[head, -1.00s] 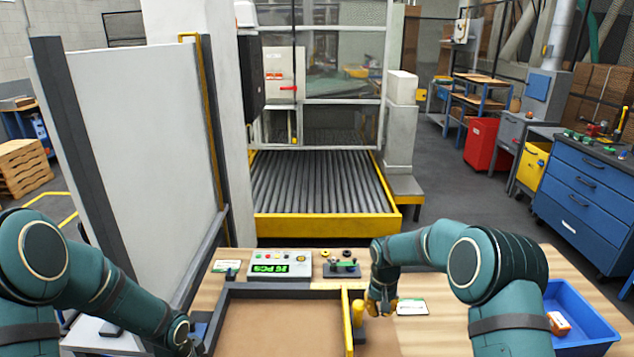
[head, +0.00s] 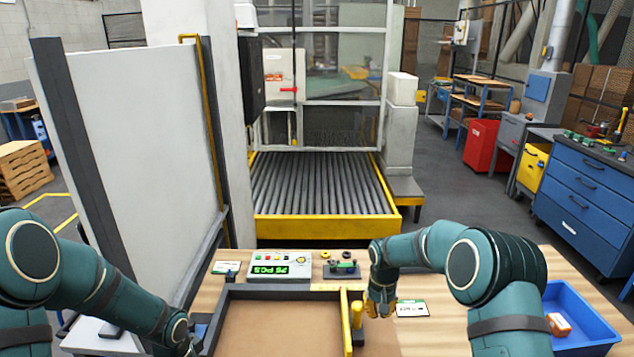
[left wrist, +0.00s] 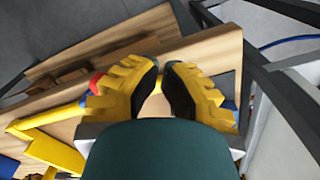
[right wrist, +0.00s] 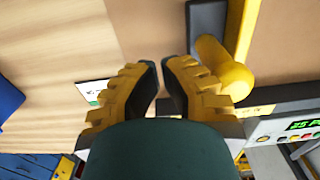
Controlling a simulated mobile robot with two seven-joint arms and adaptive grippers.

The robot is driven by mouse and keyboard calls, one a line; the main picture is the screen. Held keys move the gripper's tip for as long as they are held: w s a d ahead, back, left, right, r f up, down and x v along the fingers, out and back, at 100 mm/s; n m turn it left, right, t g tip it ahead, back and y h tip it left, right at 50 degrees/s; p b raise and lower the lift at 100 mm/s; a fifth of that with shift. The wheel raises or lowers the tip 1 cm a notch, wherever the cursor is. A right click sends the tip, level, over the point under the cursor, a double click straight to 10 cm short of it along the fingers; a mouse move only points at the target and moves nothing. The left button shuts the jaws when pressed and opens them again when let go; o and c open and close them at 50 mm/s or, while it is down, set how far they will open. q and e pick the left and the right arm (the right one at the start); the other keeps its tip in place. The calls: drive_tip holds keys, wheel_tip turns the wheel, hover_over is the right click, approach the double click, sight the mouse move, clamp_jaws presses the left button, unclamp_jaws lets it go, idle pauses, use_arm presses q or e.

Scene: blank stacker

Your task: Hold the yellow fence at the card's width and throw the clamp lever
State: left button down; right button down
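The yellow fence (head: 345,325) runs along the right side of the dark-framed brown bed; it also shows in the right wrist view (right wrist: 247,35). An upright yellow lever handle (head: 357,315) stands just right of the fence; its rounded end is close in the right wrist view (right wrist: 222,65). My right gripper (head: 381,309) is beside the handle, to its right, open and empty, apart from it. A white and green card (head: 412,308) lies right of that gripper. My left gripper (left wrist: 160,68) is open and empty near the frame's left side; the head view hardly shows it.
A counter box (head: 280,266) with a green display stands behind the bed, beside a small dark block (head: 341,270) with knobs. A blue bin (head: 590,325) with an orange item stands at the right.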

use_arm(q)
drive_tip(key=shift+d, duration=0.15)
drive_tip(key=shift+d, duration=4)
drive_tip(key=d, duration=0.3)
drive_tip(key=shift+a, duration=0.1)
wheel_tip(320, 180, up, 8)
drive_tip(key=s+a, duration=0.2)
drive_tip(key=a, duration=0.1)
